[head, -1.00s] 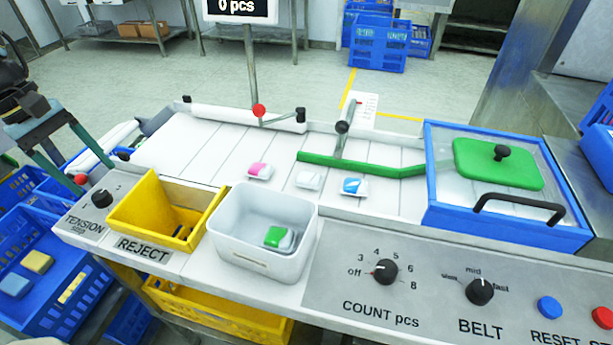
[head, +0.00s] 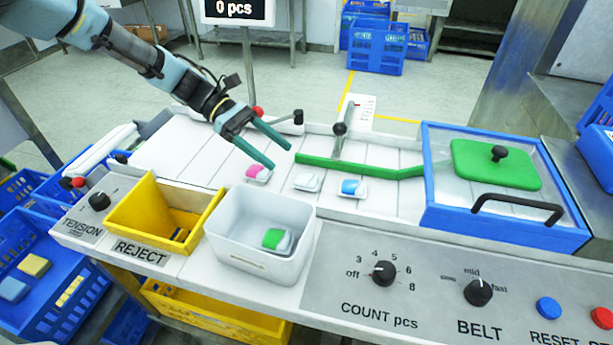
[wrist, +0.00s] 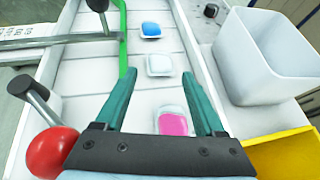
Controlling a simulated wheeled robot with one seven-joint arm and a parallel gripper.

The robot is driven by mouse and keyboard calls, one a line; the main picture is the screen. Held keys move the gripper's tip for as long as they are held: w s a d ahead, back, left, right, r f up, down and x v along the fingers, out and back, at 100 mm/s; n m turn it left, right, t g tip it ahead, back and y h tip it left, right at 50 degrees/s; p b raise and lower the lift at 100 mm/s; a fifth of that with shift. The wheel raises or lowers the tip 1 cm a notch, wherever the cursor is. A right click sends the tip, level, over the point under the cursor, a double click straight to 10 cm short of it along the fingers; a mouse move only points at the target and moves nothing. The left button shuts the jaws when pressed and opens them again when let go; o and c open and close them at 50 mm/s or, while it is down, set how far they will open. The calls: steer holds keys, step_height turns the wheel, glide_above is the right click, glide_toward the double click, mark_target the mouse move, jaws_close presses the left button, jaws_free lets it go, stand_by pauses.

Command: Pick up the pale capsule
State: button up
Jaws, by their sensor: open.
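The pale capsule (head: 308,182) lies on the white slatted belt between a pink capsule (head: 258,174) and a blue capsule (head: 353,188). In the wrist view the pale capsule (wrist: 159,65) is beyond the fingertips, between the blue capsule (wrist: 150,30) and the pink capsule (wrist: 172,121). My gripper (head: 283,157) is open and empty above the belt, to the left of the pale capsule in the head view. In the wrist view my gripper (wrist: 153,75) has the pink capsule below and between its fingers, near the right one.
A green guide bar (head: 360,166) runs behind the capsules. A white bin (head: 262,258) holding a green capsule and a yellow reject bin (head: 150,203) stand in front. A red-knobbed lever (wrist: 52,152) is near my gripper.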

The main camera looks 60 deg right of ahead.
mark_target(302, 176)
steer(key=shift+s+f, duration=0.25)
steer(key=shift+f, duration=0.1)
steer(key=p+x, duration=0.2)
steer(key=x, duration=0.3)
steer(key=shift+s+f, duration=0.15)
steer(key=shift+s, duration=0.2)
steer(key=shift+s+d+f, duration=0.1)
steer(key=shift+s+f, duration=0.3)
steer(key=shift+s, duration=0.05)
steer(key=shift+c, duration=0.3)
jaws_close()
